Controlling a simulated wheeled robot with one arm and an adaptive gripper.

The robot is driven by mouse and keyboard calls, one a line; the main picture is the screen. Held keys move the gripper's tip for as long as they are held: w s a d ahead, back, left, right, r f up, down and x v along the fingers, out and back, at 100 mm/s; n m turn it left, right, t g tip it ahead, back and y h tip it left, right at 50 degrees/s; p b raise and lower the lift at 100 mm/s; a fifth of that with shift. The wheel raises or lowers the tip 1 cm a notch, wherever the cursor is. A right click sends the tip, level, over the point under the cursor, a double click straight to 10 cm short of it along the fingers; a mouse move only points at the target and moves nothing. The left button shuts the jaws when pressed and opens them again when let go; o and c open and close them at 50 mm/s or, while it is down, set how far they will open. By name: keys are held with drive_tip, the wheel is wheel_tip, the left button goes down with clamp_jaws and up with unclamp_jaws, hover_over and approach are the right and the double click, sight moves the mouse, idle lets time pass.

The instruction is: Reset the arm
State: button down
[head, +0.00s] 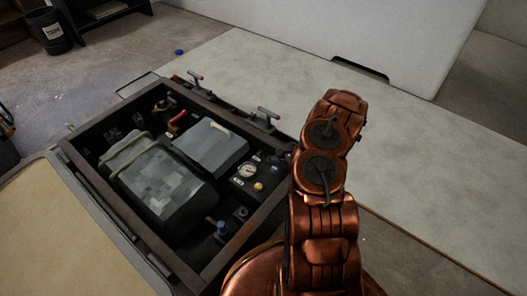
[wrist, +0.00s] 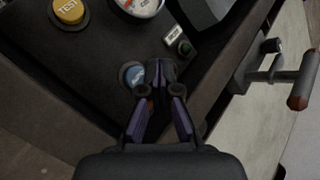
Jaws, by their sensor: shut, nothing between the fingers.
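My copper-coloured arm (head: 325,200) rises at the right of the open equipment box in the head view. Its gripper end is hidden behind the arm there. In the wrist view my gripper (wrist: 156,68) is shut and empty, with its fingertips together. The tips are over the dark panel, right beside a blue round knob (wrist: 133,75), which they partly cover. I cannot tell whether they touch it. A yellow TEST button (wrist: 68,10) and a white gauge (wrist: 138,5) are on the same panel; the gauge also shows in the head view (head: 247,170).
The box (head: 228,258) holds a grey strapped block (head: 158,187) and a grey case (head: 210,146). A latch handle (wrist: 303,80) stands outside its edge. A pale board (head: 430,150) lies beyond the box. A dark bucket (head: 48,32) stands at the far left.

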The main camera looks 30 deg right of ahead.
drive_tip(key=w+a+r+n+g+y+p, duration=0.1)
drive_tip(key=a+r+n+y+p, duration=0.2)
drive_tip(key=a+r, duration=0.75)
drive_tip(key=w+a+r+n+g+p, duration=0.1)
drive_tip(key=a+r+n+p, duration=0.35)
drive_tip(key=r, duration=1.05)
drive_tip(key=a+r+n+g+y+p, duration=0.15)
drive_tip(key=a+r+p, duration=0.35)
drive_tip(key=a+r, duration=0.6)
drive_tip(key=s+a+r+n+g+h+p, duration=0.1)
drive_tip(key=s+a+r+n+g+p, duration=0.2)
drive_tip(key=s+r, duration=0.55)
drive_tip(key=s+a+r+n+g+h+p, duration=0.1)
drive_tip(key=s+a+r+n+p, duration=0.35)
drive_tip(key=r, duration=0.65)
drive_tip(key=s+a+r+n+g+h+p, duration=0.1)
drive_tip(key=s+a+r+g+p, duration=0.1)
drive_tip(key=s+r+p, duration=0.6)
drive_tip(key=s+d+r+n+h+p, duration=0.1)
drive_tip(key=s+d+r+h+p, duration=0.2)
drive_tip(key=s+r, duration=0.5)
drive_tip(key=s+d+r+n+h+p, duration=0.2)
drive_tip(key=s+d+r+h+p, duration=0.1)
drive_tip(key=s+r, duration=0.5)
drive_tip(key=s+d+p, duration=0.1)
drive_tip(key=s+p, duration=0.1)
drive_tip(key=shift+s+p, duration=0.4)
